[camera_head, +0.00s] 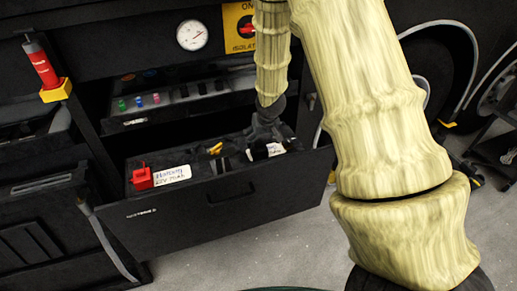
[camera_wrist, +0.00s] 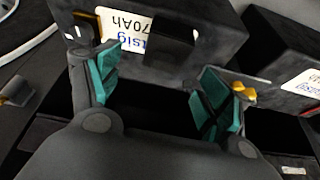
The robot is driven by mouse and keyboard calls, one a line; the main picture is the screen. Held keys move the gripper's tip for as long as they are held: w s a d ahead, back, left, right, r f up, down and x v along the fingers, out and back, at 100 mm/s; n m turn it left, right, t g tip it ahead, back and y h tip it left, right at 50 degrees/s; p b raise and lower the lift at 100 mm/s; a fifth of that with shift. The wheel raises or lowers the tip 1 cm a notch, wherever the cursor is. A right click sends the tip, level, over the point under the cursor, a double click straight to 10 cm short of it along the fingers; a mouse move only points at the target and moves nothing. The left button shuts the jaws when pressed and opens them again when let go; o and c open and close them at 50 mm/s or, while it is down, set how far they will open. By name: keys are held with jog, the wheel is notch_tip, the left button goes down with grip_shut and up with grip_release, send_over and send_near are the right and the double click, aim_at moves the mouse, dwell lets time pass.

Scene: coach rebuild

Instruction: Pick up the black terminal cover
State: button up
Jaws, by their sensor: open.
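A dark block-shaped piece, which looks like the black terminal cover (camera_wrist: 168,45), sits against the labelled face of a black battery (camera_wrist: 215,55) in the wrist view. My gripper (camera_wrist: 160,82) is open, with its teal-padded fingers apart to the left and right just below this piece. Nothing shows between the pads. In the head view my gripper (camera_head: 266,128) reaches down into the right part of an open black drawer (camera_head: 230,197). There the cover cannot be told apart from the dark gripper and battery.
A red terminal cover (camera_head: 142,178) and a handwritten label (camera_head: 174,175) are at the drawer's left. A small yellow piece (camera_head: 215,148) lies near the middle; yellow also shows by my right finger. A second labelled black box (camera_wrist: 290,60) stands at right in the wrist view.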

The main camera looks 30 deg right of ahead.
aim_at(259, 143)
jog(key=shift+f, duration=0.15)
jog(key=shift+a+p+x, duration=0.15)
jog(key=shift+p+x, duration=0.1)
jog(key=shift+x, duration=0.4)
jog(key=shift+a+p+x, duration=0.1)
jog(key=shift+p+x, duration=0.15)
jog(key=shift+x, duration=1.7)
jog(key=c, duration=1.1)
